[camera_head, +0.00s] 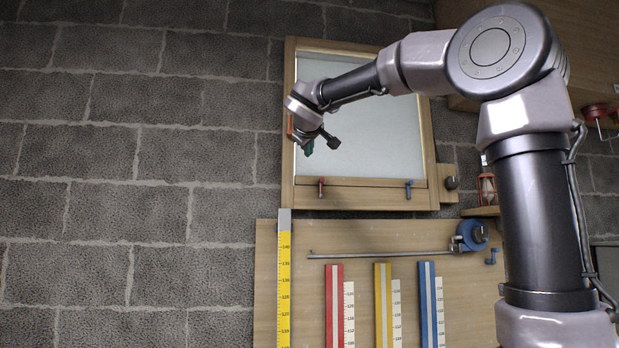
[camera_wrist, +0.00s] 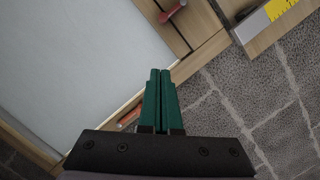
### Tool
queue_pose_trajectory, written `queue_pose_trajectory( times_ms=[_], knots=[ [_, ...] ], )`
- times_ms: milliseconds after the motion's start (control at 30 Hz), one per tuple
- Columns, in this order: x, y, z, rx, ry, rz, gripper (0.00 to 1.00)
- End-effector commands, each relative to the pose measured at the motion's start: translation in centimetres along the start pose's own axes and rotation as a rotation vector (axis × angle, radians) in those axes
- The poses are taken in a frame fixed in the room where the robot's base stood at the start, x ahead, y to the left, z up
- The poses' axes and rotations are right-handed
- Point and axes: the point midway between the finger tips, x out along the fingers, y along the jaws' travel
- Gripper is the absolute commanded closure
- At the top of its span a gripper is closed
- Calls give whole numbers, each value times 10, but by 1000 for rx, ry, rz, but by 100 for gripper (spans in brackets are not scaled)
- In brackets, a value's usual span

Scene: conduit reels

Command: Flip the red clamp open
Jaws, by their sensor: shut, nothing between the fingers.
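A small red clamp (camera_head: 321,187) sits on the bottom rail of a wooden frame (camera_head: 360,195) around a pale panel. In the wrist view the red clamp (camera_wrist: 173,12) shows near the top edge, beyond my fingertips and apart from them. A matching blue clamp (camera_head: 408,188) is on the same rail, farther right. My gripper (camera_head: 308,148), with green fingers, is in front of the frame's left side, above and left of the red clamp. In the wrist view my gripper (camera_wrist: 160,73) has its fingers together and empty.
An orange-red piece (camera_wrist: 130,115) is on the frame's side, close beside my fingers. Below the frame, a wooden board carries a yellow ruler (camera_head: 284,285), coloured strips and a metal rod (camera_head: 380,255). A red-capped lantern-like item (camera_head: 487,188) stands right. Bare block wall lies left.

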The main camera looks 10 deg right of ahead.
Motion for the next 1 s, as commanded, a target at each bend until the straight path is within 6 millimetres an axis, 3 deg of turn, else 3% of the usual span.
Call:
queue_pose_trajectory(
  times_ms=[467,667,933,1000],
  knots=[
    [8,0,-1,-3,0,2,100],
    [40,-1,0,-3,-1,1,100],
    [98,0,0,-3,-1,2,100],
    [104,2,6,-4,-1,4,100]
  ],
)
